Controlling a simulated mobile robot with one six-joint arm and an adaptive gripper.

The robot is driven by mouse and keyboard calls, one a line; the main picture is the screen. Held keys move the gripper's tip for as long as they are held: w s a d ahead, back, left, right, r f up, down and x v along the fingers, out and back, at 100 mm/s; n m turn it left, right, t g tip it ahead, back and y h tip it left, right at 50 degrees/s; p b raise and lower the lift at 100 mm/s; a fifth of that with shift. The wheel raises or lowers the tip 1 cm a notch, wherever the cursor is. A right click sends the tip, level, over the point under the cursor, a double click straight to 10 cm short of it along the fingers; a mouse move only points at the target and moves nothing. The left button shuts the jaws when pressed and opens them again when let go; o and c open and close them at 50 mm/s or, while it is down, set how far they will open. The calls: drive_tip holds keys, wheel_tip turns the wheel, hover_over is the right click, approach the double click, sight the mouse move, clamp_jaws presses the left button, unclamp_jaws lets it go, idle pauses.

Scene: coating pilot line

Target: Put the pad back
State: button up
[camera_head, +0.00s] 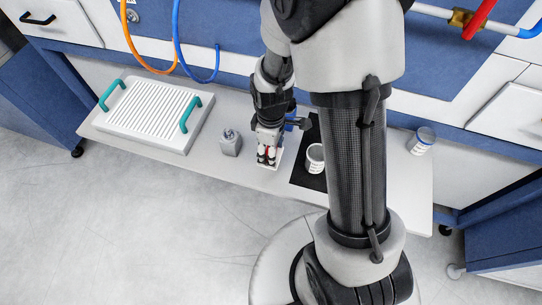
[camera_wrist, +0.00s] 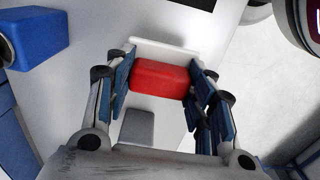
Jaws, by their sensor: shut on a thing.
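The red pad (camera_wrist: 160,78) is a rounded block between the fingers of my gripper (camera_wrist: 162,85) in the wrist view. The fingers are shut on its two sides. A white plate (camera_wrist: 165,50) shows just beyond the pad; whether the pad touches it or is apart from it I cannot tell. In the head view my gripper (camera_head: 267,156) points down over the bench, with a little red (camera_head: 268,154) between its fingers and the white plate (camera_head: 269,166) at its tips. The pad's underside is hidden.
A grey block with a knob (camera_head: 231,143) stands close left of my gripper. A ridged white board with teal handles (camera_head: 156,112) lies further left. Right are a black mat (camera_head: 302,176), a white cup (camera_head: 315,160), a blue-lidded cup (camera_head: 422,141) and a blue block (camera_wrist: 35,40).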

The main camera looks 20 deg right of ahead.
drive_tip(key=shift+f+b, duration=0.45)
drive_tip(key=shift+f, duration=1.25)
drive_tip(key=shift+f, duration=0.2)
drive_tip(key=o, duration=1)
drive_tip(key=shift+r, duration=0.15)
